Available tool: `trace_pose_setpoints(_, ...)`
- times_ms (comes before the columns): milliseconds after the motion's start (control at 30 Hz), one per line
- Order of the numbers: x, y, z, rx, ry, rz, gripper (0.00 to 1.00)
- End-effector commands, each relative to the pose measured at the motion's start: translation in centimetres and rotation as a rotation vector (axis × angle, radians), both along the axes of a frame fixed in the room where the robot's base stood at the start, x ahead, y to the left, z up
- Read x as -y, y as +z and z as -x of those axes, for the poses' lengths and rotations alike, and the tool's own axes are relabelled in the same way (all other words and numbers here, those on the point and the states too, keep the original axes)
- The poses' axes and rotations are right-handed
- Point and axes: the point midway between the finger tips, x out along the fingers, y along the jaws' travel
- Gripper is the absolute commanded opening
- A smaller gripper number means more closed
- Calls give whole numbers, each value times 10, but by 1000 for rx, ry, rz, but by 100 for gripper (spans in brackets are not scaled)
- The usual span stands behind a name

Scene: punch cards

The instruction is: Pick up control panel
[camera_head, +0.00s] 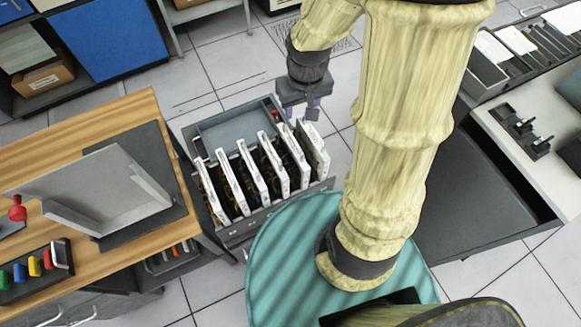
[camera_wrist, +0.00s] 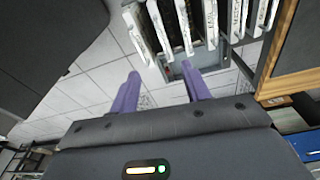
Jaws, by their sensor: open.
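My gripper (camera_head: 303,108) hangs at the far right corner of a grey card rack, its purple fingers partly hidden by its dark body. In the wrist view the two fingers of my gripper (camera_wrist: 160,72) are apart, with nothing held between them. A panel with a row of coloured buttons (camera_head: 36,268), blue, green, yellow and red, lies on the wooden table at the left, well away from my gripper. I cannot tell for sure that it is the control panel.
The grey rack (camera_head: 262,218) holds several upright white-edged cards (camera_head: 247,170). The wooden table (camera_head: 120,110) bears a grey angled stand (camera_head: 95,185) and a red knob (camera_head: 17,211). A white-topped counter (camera_head: 535,185) stands at the right. Tiled floor (camera_head: 215,60) is open behind the rack.

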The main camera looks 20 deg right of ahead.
Motion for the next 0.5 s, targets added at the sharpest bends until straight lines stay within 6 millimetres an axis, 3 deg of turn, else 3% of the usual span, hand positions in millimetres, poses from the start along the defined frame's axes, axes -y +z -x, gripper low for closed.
trace_pose_setpoints(33,1,-22,-13,-30,18,2,47)
trace_pose_setpoints(233,-3,-72,-53,-116,97,1,47)
trace_pose_setpoints(367,-3,-87,-65,-140,120,-2,47)
trace_pose_setpoints(500,-2,-87,-67,-142,123,-3,47)
